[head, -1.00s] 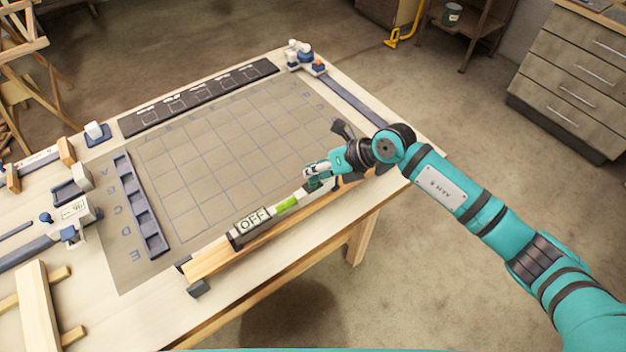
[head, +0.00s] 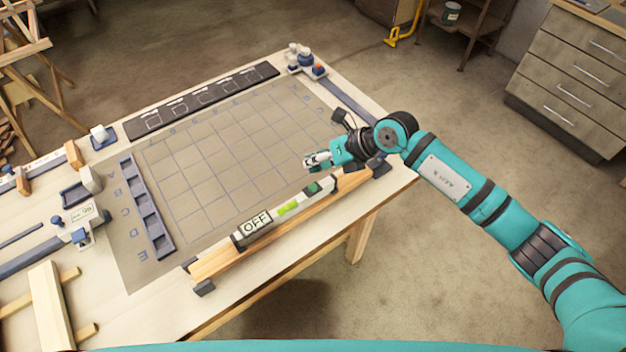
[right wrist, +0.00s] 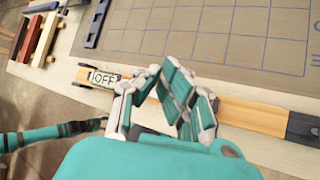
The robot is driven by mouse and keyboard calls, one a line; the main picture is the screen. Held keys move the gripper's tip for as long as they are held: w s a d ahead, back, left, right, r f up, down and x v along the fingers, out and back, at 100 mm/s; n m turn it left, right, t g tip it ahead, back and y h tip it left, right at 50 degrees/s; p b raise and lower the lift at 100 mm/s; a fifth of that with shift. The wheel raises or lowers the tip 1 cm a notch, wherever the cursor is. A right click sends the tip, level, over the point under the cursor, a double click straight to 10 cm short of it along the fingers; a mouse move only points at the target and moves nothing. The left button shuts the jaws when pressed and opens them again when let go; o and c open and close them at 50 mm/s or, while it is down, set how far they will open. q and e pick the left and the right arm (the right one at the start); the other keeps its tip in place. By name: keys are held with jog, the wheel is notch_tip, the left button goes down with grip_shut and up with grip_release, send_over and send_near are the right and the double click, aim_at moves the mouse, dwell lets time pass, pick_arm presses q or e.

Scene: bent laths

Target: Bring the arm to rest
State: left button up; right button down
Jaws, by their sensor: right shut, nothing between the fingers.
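My right gripper (head: 312,162) is at the near right edge of the grid mat in the head view. It is shut and empty, above and just behind a wooden lath, clear of it. It also shows in the right wrist view (right wrist: 160,78). The lath (head: 215,264) lies along the table's near edge on dark end supports. A level-like bar (head: 288,208) with an "OFF" label and a green window rests on top of the lath. The label shows in the right wrist view (right wrist: 103,77). My left gripper is not in view.
The gridded mat (head: 215,165) lies bare in the table's middle. A dark slotted tray (head: 147,212) stands at its left, and a black strip (head: 200,100) at its back. Several clamps and tools crowd the left edge. A drawer cabinet (head: 570,90) stands at the right.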

jog(key=shift+r, duration=0.6)
